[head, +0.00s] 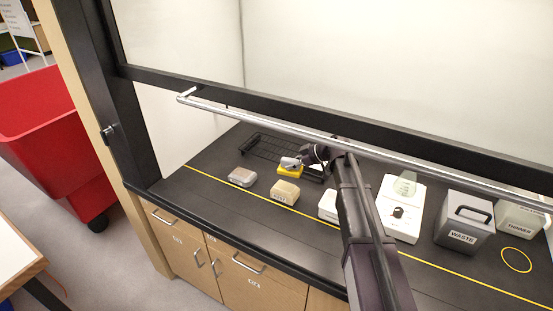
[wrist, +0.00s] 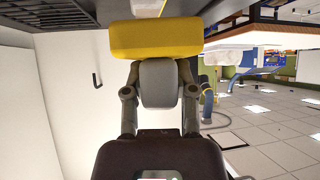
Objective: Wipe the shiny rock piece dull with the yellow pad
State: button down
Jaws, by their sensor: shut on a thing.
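My gripper (head: 293,163) reaches under the raised sash and is shut on the yellow pad (head: 290,171). In the wrist view the pad (wrist: 157,40) spans the tips of the fingers (wrist: 158,68). A grey, glossy-looking rock piece (head: 242,176) lies on the dark bench left of the pad, apart from it. A tan block-like piece (head: 285,192) sits just in front of the pad. A whitish piece (head: 328,205) is partly hidden by my arm. I cannot tell for certain which piece is the shiny one.
A black wire rack (head: 270,148) lies behind the pad. A white device with a flask (head: 402,210), a grey WASTE box (head: 463,222) and a THINNER container (head: 520,217) stand to the right. A metal sash bar (head: 300,132) crosses above. A yellow line (head: 225,190) runs along the bench front.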

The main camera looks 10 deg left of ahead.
jog(key=shift+w+a+r+p, duration=0.15)
jog(key=shift+w+a, duration=0.1)
jog(key=shift+a, duration=0.6)
jog(key=shift+w+a+r+p, duration=0.1)
jog(key=shift+w+a+r, duration=0.1)
jog(key=shift+a, duration=0.7)
jog(key=shift+w+a+r+p, duration=0.15)
jog(key=shift+w+a, duration=0.1)
jog(key=shift+a, duration=0.6)
jog(key=shift+f, duration=0.15)
